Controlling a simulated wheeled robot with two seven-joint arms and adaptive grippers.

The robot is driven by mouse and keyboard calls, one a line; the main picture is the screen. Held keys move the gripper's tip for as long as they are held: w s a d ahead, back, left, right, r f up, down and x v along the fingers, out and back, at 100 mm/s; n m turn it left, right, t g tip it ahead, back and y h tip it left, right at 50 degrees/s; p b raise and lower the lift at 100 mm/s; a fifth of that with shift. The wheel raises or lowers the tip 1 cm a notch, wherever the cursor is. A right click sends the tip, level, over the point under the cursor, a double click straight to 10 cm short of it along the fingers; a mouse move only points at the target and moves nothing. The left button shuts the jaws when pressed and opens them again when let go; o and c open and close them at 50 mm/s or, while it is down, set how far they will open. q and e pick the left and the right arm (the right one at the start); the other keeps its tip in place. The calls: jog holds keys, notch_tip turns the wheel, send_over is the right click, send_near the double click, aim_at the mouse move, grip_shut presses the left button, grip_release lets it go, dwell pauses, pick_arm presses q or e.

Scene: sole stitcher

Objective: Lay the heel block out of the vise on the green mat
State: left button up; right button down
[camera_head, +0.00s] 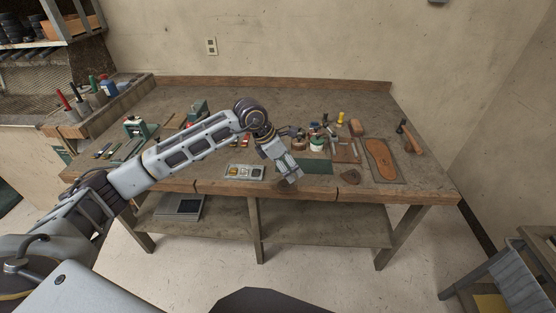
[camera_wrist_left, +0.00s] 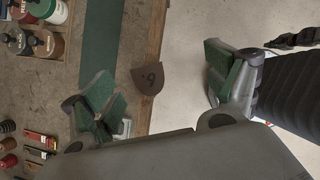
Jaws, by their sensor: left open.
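My left gripper (camera_head: 287,178) is above the front edge of the bench, with its green-padded fingers apart and empty. The green mat (camera_head: 317,167) lies flat just right of the gripper and shows as a green strip in the wrist view (camera_wrist_left: 101,40). A green device (camera_head: 135,127) at the bench's left may be the vise. My right gripper is out of view.
A metal tray (camera_head: 245,172) lies left of the gripper. Bottles (camera_head: 316,143) stand behind the mat. A dark brown piece (camera_head: 350,177) lies to the right at the front edge, near a board with a sole (camera_head: 381,158). The bench's back middle is mostly clear.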

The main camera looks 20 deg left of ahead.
aim_at(292, 184)
pick_arm(q)
jog(key=shift+w+a+r+y, duration=0.15)
jog(key=shift+a+y, duration=0.2)
jog(key=shift+a, duration=0.55)
jog(key=shift+w+a+y, duration=0.15)
jog(key=shift+a+y, duration=0.2)
jog(key=shift+a, duration=0.55)
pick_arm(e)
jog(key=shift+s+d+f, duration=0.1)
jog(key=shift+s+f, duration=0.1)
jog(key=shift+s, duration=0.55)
pick_arm(q)
jog(key=p+x, duration=0.1)
jog(key=x, duration=1.1)
jog(key=shift+d, duration=0.1)
jog(key=shift+x, duration=0.95)
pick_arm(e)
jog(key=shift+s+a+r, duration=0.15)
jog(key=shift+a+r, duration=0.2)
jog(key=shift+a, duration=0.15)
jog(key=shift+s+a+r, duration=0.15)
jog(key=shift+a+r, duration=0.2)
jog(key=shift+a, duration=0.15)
